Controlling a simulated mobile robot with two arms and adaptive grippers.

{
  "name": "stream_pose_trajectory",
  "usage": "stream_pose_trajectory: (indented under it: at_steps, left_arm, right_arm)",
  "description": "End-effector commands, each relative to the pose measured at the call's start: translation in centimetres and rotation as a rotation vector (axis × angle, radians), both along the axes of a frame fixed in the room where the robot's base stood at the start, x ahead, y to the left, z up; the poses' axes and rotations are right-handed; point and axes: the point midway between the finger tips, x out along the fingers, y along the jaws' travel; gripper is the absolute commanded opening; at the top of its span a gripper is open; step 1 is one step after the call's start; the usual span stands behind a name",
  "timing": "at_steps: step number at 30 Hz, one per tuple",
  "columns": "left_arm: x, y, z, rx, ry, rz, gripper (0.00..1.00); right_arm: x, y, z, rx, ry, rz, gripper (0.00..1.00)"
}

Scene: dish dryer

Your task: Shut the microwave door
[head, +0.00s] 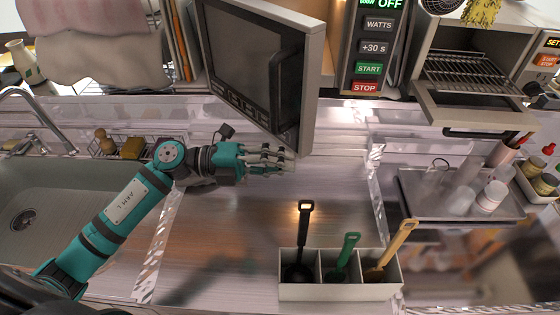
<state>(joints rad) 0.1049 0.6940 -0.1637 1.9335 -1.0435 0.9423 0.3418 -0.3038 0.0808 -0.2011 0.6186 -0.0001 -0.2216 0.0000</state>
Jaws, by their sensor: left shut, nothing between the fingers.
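The microwave door (243,52) hangs open, swung out at an angle, with its dark window facing left and down and a black handle (286,92) near its free edge. The microwave's control panel (372,50) with WATTS, +30 S, START and STOP buttons is to the right, a gap away from the door edge. My left gripper (285,160) is shut and empty, just below the door's lower corner in the picture. I cannot tell whether it touches the door. My right gripper is not in view.
A utensil holder (298,292) with black, green and yellow handles stands on the front counter. A sink (50,200) with a faucet is at left. A toaster oven (465,75) with its door open and a tray (407,187) of cups are at right. The middle counter (230,225) is clear.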

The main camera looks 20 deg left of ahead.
Motion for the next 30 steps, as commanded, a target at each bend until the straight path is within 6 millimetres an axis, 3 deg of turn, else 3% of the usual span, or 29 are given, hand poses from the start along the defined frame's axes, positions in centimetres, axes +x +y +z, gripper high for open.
stream_pose_trajectory:
  at_steps: [8,18,23,30]
  left_arm:
    - [3.5,-2.3,0.7,-0.002,0.000,0.128,0.00]
    - [12.0,-5.4,0.9,-0.001,0.002,0.417,0.00]
    - [16.1,-5.9,0.4,0.001,-0.002,0.541,0.00]
    - [20.7,-5.9,0.1,-0.001,0.000,0.557,0.00]
  right_arm:
    - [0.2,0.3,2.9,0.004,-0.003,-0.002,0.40]
    - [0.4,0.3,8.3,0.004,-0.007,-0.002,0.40]
    - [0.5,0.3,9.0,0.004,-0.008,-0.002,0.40]
    - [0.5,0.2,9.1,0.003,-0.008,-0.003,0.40]
